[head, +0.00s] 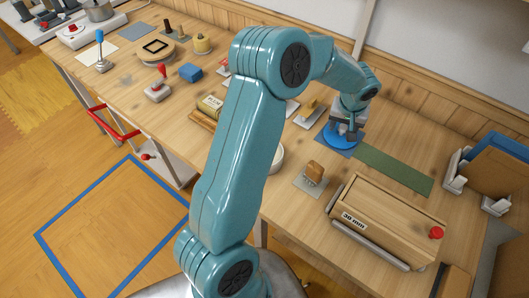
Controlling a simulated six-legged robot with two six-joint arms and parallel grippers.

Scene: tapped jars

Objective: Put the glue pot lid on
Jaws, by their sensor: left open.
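My left gripper (344,136) points down at a round blue thing (330,141) on the right part of the workbench. Its jaws are open, and the fingertips are small and partly hidden by the wrist, so I cannot tell whether they touch it. A pale round rim (278,157) shows beside my arm, which hides most of it. I cannot tell for sure which of these is the glue pot or its lid. My right gripper is not in view.
A brush-like block (314,171) sits on a grey square.

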